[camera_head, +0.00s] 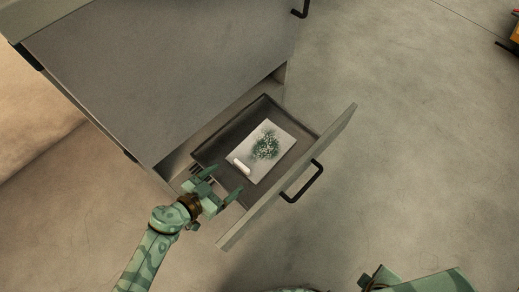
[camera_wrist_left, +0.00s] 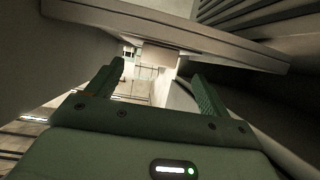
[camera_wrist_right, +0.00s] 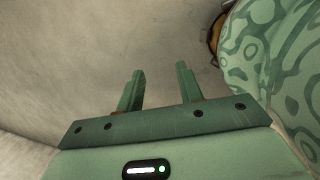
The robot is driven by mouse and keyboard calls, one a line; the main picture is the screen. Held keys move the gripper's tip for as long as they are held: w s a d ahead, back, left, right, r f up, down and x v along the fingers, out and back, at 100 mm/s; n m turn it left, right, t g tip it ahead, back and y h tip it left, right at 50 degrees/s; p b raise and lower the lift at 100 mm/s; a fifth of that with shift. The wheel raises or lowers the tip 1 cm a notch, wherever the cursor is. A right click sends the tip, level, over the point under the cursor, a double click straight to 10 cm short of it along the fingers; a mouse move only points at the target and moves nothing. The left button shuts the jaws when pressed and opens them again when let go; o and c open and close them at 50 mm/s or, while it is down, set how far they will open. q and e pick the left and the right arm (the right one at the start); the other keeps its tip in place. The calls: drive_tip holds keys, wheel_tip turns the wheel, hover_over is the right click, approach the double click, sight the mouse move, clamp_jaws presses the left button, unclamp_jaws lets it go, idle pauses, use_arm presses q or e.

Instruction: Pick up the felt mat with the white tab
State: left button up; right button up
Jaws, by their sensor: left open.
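The felt mat (camera_head: 278,139) is a pale grey rectangle with a dark green speckled patch in its middle. It lies flat inside the open drawer. Its white tab (camera_head: 242,167) is a short white bar near the mat's lower left edge. My left gripper (camera_head: 226,179) is open and empty, just to the lower left of the tab and apart from it in the picture. Its spread fingers also show in the left wrist view (camera_wrist_left: 158,78), where I cannot make out the mat clearly. My right gripper (camera_wrist_right: 160,70) is open and empty over bare floor.
The drawer has a dark tray (camera_head: 225,140) inside and a raised front panel (camera_head: 310,165) with a black handle (camera_head: 302,182). The grey cabinet (camera_head: 160,70) stands above and to the left.

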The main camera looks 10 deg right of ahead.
sight(240, 168)
use_arm(q)
drive_tip(key=shift+w+d+f, duration=0.1)
drive_tip(key=shift+w+d, duration=0.15)
drive_tip(key=shift+d, duration=0.05)
drive_tip(key=b+x, duration=0.3)
drive_tip(key=x, duration=0.1)
drive_tip(key=shift+w+d+f+b, duration=0.1)
drive_tip(key=shift+d+b, duration=0.05)
drive_tip(key=shift+b, duration=0.15)
drive_tip(key=shift+w+d, duration=0.2)
drive_tip(key=shift+w, duration=0.05)
drive_tip(key=shift+c, duration=0.3)
use_arm(e)
drive_tip(key=w+a+r+t+y, duration=0.1)
drive_tip(key=w+a+r+t, duration=0.1)
drive_tip(key=w+a, duration=0.2)
drive_tip(key=shift+w+a+m+y, duration=0.35)
drive_tip(key=shift+w+m+y, duration=0.05)
drive_tip(key=shift+w, duration=0.35)
use_arm(q)
drive_tip(key=c, duration=1)
